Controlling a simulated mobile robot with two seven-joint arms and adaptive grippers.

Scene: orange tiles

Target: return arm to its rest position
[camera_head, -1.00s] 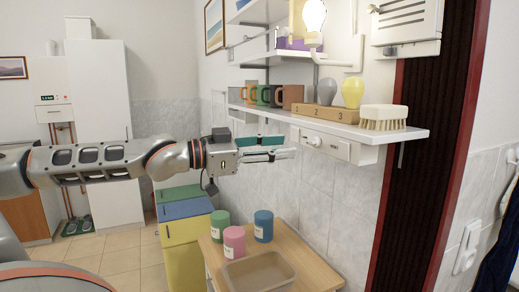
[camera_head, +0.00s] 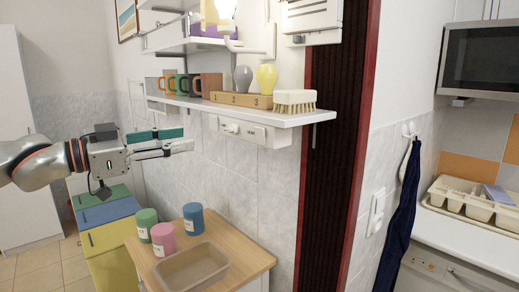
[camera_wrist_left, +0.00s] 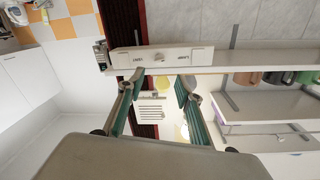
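My left arm comes in from the left in the head view. Its gripper (camera_head: 176,142) is in the air, level, below the wall shelf and in front of the tiled wall. In the left wrist view the two green-padded fingers (camera_wrist_left: 160,82) stand apart with nothing between them, so the gripper is open and empty. My right arm and gripper are not in view.
The shelf (camera_head: 290,121) carries several mugs (camera_head: 207,83), a numbered wooden block (camera_head: 240,99) with two bulbs, and a brush (camera_head: 295,101). Below, a wooden table (camera_head: 250,258) holds three canisters (camera_head: 193,218) and a tray (camera_head: 195,268). A counter (camera_head: 470,230) stands at right.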

